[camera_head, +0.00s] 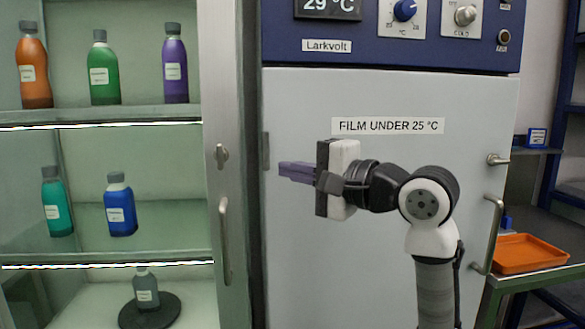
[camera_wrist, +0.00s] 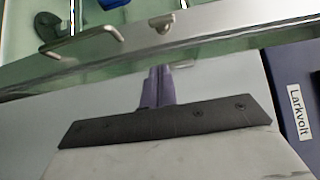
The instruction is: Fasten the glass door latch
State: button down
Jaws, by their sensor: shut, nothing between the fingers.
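The glass door (camera_head: 100,190) of the left cabinet looks closed, with a metal frame on its right edge. Its latch (camera_head: 222,156) is a small metal turn-piece on that frame, above the door's bar handle (camera_head: 225,240). In the wrist view the latch (camera_wrist: 162,22) lies beyond my fingertips and the handle (camera_wrist: 85,42) is to its left. My gripper (camera_head: 282,170) has its purple fingers together and empty, pointing left, to the right of the latch and apart from it. The fingers also show in the wrist view (camera_wrist: 160,72).
The white Larkvolt cabinet door (camera_head: 310,270) is behind my arm, with its own latch (camera_head: 498,160) and handle (camera_head: 492,235) at right. Several bottles stand behind the glass. An orange tray (camera_head: 530,254) lies on a shelf at far right.

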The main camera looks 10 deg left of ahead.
jog(key=p, duration=0.1)
send_near(240, 167)
jog(key=w+a, duration=0.1)
jog(key=w+a+r, duration=0.1)
jog(key=shift+a+r, duration=0.25)
jog(key=shift+a, duration=0.15)
jog(key=a, duration=0.3)
jog(key=shift+s+a+p, duration=0.25)
jog(key=shift+p, duration=0.15)
jog(key=shift+s+a, duration=0.15)
jog(key=shift+a, duration=0.35)
jog(key=shift+f, duration=0.15)
jog(key=shift+s, duration=0.1)
jog(key=shift+f+m, duration=0.1)
jog(key=shift+m, duration=0.2)
